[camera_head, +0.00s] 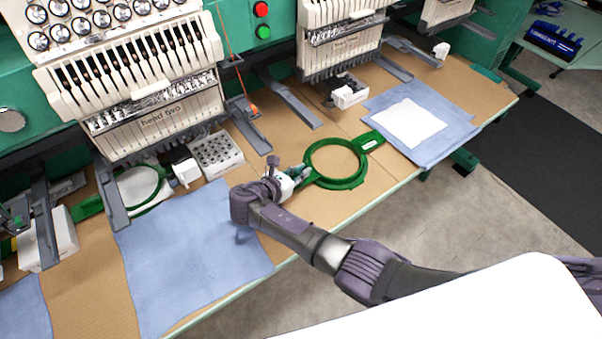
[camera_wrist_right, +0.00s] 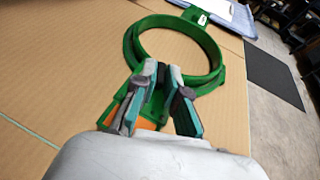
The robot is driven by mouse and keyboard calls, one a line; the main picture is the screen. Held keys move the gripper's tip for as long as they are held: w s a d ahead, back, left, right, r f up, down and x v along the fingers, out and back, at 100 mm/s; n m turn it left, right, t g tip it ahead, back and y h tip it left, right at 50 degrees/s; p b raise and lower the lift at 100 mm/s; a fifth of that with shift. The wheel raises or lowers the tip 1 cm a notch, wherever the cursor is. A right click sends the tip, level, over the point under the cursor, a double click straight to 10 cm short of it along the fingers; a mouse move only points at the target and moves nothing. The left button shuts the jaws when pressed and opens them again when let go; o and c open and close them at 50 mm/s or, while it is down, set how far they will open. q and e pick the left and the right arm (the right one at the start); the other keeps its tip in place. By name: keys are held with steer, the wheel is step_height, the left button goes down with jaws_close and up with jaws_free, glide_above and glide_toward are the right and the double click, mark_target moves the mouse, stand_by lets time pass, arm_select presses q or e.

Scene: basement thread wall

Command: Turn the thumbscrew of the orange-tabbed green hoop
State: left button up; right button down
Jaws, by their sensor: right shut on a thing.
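The green hoop (camera_head: 363,163) lies on the tan tabletop, with a white-labelled arm pointing to the back right. It also shows in the right wrist view (camera_wrist_right: 218,60). Orange tab parts (camera_wrist_right: 147,124) show at its near end, beside and below my fingers. My right gripper (camera_head: 299,173) is at the hoop's near-left end. In the right wrist view its two teal-and-grey fingers (camera_wrist_right: 160,76) straddle the green clamp end and are shut on it where the thumbscrew sits. My left gripper is not in view.
A blue cloth (camera_head: 185,255) lies left of my right arm. Another blue cloth with a white sheet (camera_head: 412,122) lies at the back right. A white perforated box (camera_head: 216,156) and embroidery heads (camera_head: 150,75) stand behind. The table's front edge runs below the hoop.

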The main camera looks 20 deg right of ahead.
stand_by(0.4)
steer(key=c, duration=1.2)
jaws_free()
step_height(320, 180, up, 10)
